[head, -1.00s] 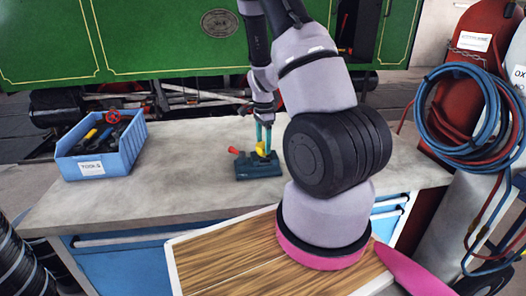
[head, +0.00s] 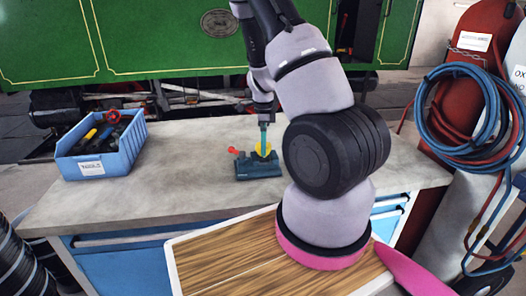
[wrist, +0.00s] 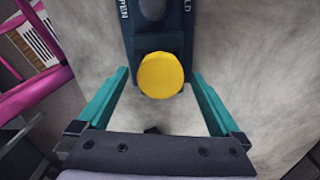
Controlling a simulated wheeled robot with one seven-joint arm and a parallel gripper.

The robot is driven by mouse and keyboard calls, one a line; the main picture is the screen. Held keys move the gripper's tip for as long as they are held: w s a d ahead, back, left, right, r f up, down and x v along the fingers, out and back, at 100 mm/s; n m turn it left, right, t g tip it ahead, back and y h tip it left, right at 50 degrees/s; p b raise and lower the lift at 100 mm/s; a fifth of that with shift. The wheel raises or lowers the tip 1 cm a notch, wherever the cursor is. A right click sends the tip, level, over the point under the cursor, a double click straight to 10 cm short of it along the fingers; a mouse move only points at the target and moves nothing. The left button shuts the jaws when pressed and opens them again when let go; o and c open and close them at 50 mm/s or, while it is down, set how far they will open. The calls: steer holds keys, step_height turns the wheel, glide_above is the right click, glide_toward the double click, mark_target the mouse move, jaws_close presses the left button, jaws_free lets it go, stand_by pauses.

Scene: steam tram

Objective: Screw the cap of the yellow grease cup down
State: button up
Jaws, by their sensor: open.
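The yellow grease cup cap (head: 263,149) stands on a dark blue-green fixture (head: 258,167) on the workbench. In the wrist view the round yellow cap (wrist: 161,75) lies between the two teal fingers of my gripper (wrist: 158,95), with a gap on each side. My gripper (head: 263,138) is open and sits right at the cap in the head view. Its fingers partly hide the cap there. The fixture (wrist: 160,25) carries white lettering, partly cut off. A red-ended lever (head: 234,150) sticks out at the fixture's left.
A blue tool bin (head: 100,160) with several tools stands at the bench's left. The grey bench top (head: 180,150) is clear between bin and fixture. The green tram (head: 150,40) is behind; gas cylinders with coiled hoses (head: 470,110) stand at the right.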

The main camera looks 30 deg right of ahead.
steer(key=shift+r, duration=2.5)
steer(key=shift+c, duration=0.8)
step_height(320, 180, up, 4)
steer(key=shift+f, duration=1.75)
steer(key=shift+f, duration=0.1)
steer(key=shift+f, duration=2.65)
steer(key=shift+c, duration=0.3)
